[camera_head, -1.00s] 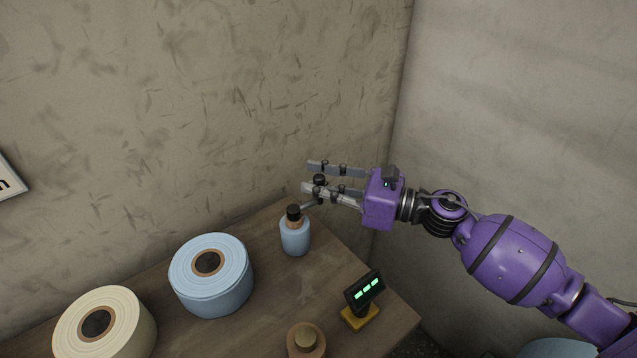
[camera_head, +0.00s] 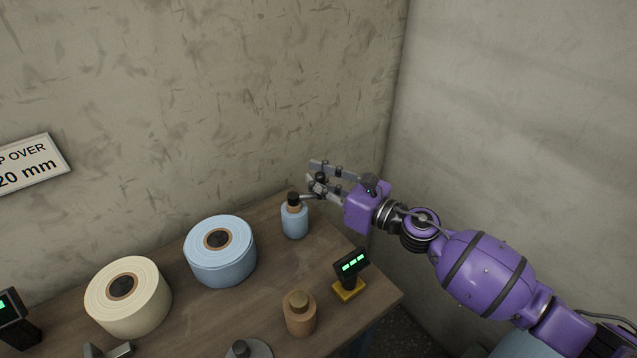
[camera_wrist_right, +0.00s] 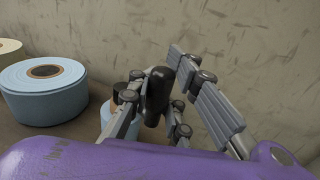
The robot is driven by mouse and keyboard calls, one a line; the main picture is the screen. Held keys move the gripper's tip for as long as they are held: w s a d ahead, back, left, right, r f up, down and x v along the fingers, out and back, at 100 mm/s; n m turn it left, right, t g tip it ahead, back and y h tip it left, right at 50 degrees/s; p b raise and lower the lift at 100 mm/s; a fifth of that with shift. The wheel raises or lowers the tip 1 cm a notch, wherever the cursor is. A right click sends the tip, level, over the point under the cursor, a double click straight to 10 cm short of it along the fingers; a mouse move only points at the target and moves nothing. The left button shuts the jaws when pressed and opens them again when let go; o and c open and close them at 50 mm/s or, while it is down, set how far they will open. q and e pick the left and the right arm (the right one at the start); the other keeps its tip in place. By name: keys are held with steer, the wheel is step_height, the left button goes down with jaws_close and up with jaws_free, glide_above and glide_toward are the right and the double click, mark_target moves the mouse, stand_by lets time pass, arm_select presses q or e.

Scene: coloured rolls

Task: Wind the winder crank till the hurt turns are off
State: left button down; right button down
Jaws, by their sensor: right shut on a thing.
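The winder holds a small light-blue roll (camera_head: 294,221) on a black and brown spindle, near the table's back right. Its crank arm reaches right from the spindle top toward an upright black handle (camera_wrist_right: 158,88). My right gripper (camera_head: 316,176) is shut on that handle beside and slightly above the roll; the fingers partly hide it. In the right wrist view the handle stands between the fingers, and the small roll is mostly hidden behind them. Any hurt turns are too small to make out. My left gripper is not in view.
A large blue roll (camera_head: 220,262) and a cream roll (camera_head: 128,306) stand left on the wooden table (camera_head: 205,318). A small display (camera_head: 351,264) with green marks stands on a yellow base at right, near a brown spool (camera_head: 300,318). Walls rise behind and right.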

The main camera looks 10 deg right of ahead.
steer(key=shift+w+d, duration=0.3)
steer(key=c, duration=2.1)
jaws_free()
steer(key=o, duration=0.5)
steer(key=shift+d, duration=0.2)
steer(key=shift+s+a, duration=0.15)
steer(key=shift+s, duration=0.05)
steer(key=shift+s+d+f, duration=0.1)
steer(key=shift+s+d, duration=0.1)
steer(key=shift+s, duration=0.05)
steer(key=v, duration=1.1)
steer(key=shift+s+d, duration=0.1)
steer(key=shift+d, duration=0.05)
steer(key=shift+c, duration=0.6)
